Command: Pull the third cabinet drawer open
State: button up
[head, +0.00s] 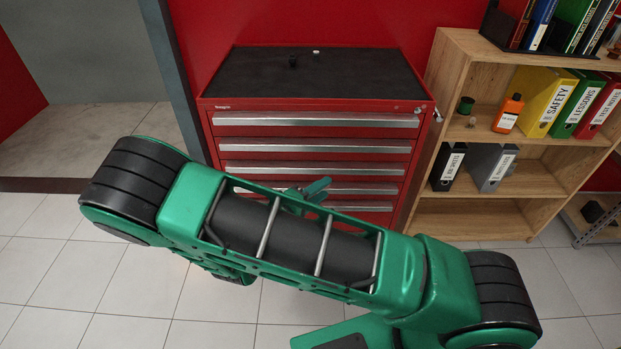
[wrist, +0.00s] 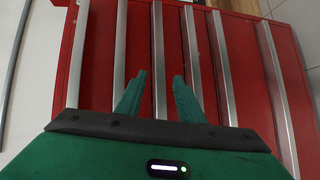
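The red tool cabinet (head: 207,135) stands against the red wall, its drawers stacked with full-width silver handles. All visible drawers look shut. The third drawer's handle (head: 255,167) shows above my arm in the head view; lower handles are partly hidden by the arm. My gripper (head: 307,188) is in front of the cabinet's middle drawers. In the wrist view the handles run up the picture. My gripper (wrist: 158,92) is open there, with one handle (wrist: 158,45), third from the left, lying between its two fingers. I cannot tell whether the fingers touch the handle or reach around it.
The cabinet's black top (head: 320,75) holds two small items. A wooden shelf (head: 445,75) with binders and an orange bottle (head: 508,113) stands close on the right. A grey-blue post (head: 172,75) rises on the left. The tiled floor before the cabinet looks clear.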

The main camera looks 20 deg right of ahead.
aim_at(314, 173)
jog(key=a+f+n+t+y, duration=0.25)
jog(key=a+n+t, duration=0.2)
jog(key=a, duration=0.25)
jog(key=shift+m+t+h, duration=0.25)
jog(key=shift+h, duration=0.1)
jog(key=x, duration=1.1)
jog(key=shift+w+a, duration=0.2)
jog(key=shift+c, duration=0.6)
jog(key=shift+f, duration=0.1)
grip_shut()
